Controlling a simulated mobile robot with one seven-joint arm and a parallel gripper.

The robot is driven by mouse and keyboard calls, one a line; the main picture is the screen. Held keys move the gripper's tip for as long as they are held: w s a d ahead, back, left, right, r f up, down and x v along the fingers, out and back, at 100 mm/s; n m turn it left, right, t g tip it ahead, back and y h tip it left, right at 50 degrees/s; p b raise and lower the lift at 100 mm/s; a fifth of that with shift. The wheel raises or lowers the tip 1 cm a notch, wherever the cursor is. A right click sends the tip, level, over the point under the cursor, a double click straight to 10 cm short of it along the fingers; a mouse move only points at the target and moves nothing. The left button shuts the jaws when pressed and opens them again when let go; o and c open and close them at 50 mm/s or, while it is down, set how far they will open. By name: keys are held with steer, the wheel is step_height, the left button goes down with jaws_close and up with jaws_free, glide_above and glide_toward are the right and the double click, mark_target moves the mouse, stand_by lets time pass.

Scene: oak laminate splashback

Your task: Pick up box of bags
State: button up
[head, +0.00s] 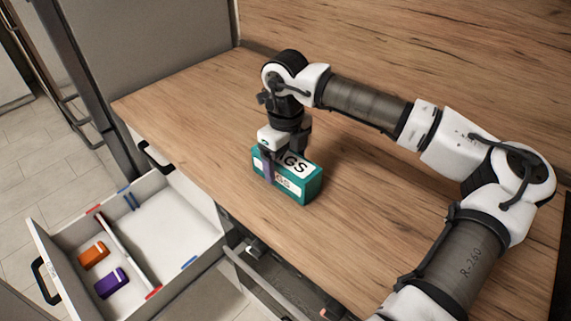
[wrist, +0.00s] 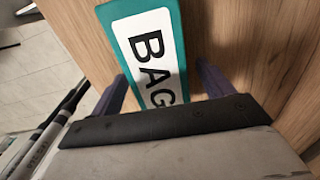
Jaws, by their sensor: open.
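The box of bags (head: 309,187) is a teal box with white labels, and it sits on the wooden counter. In the wrist view the box (wrist: 115,23) shows its label reading "BAG", with the rest hidden behind my gripper's body. My gripper (head: 281,172) points down over the box, with a purple finger in front of the box's near face. In the wrist view my open gripper (wrist: 163,85) has one purple finger on each side of the box. I cannot tell whether the fingers touch it.
An open white drawer (head: 180,222) stands left of and below the counter (head: 200,110). It holds an orange item (head: 94,255) and a purple item (head: 111,283) beside a divider. A grey cabinet (head: 155,50) rises at the back left. The counter around the box looks clear.

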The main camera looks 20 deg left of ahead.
steer(key=shift+f, duration=1.1)
steer(key=c, duration=1.2)
steer(key=shift+c, duration=0.3)
steer(key=shift+r, duration=0.15)
